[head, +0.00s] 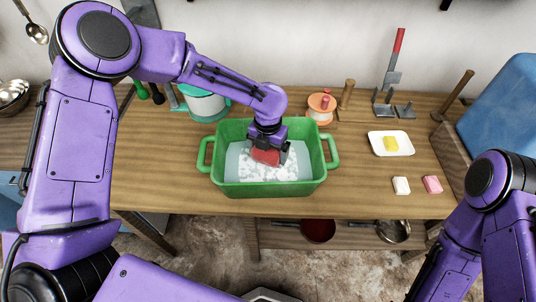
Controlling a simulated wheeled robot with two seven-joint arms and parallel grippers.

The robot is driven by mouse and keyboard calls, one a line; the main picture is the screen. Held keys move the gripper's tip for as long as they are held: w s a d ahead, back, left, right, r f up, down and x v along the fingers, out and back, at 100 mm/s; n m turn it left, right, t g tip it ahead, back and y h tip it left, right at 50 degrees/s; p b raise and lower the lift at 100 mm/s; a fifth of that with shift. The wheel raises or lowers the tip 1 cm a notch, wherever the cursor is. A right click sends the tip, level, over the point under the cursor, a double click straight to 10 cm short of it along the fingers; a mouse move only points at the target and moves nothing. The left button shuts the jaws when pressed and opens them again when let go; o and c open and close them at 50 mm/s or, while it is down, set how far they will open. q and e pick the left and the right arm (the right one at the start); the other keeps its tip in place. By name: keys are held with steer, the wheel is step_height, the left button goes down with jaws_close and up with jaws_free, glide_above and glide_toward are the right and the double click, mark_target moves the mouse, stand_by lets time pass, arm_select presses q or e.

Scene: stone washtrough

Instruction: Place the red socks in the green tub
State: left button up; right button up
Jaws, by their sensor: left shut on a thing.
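The green tub (268,188) stands on the wooden table, with two side handles and pale blue water topped with white suds inside. My left gripper (267,157) points down inside the tub's opening. It is shut on the red socks (266,157), a small red bundle between its fingers, over the suds. I cannot tell whether the bundle touches the water. My right arm shows at the lower right, but its gripper is out of view.
A white and teal pot (205,105) and an orange-lidded jar (321,106) stand behind the tub. A white dish (391,152) holds a yellow bar (391,144). White (401,186) and pink (432,184) bars lie at the right front. A blue board (505,110) stands far right.

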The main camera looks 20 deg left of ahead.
mark_target(268, 169)
arm_select(q)
step_height(268, 169, down, 5)
steer(key=shift+f+p, duration=0.2)
steer(key=shift+p, duration=0.25)
steer(key=shift+f, duration=0.2)
steer(key=shift+f, duration=0.1)
steer(key=o, duration=0.7)
steer(key=shift+r, duration=0.2)
step_height(268, 169, up, 12)
steer(key=shift+f+b, duration=0.1)
steer(key=shift+b, duration=0.65)
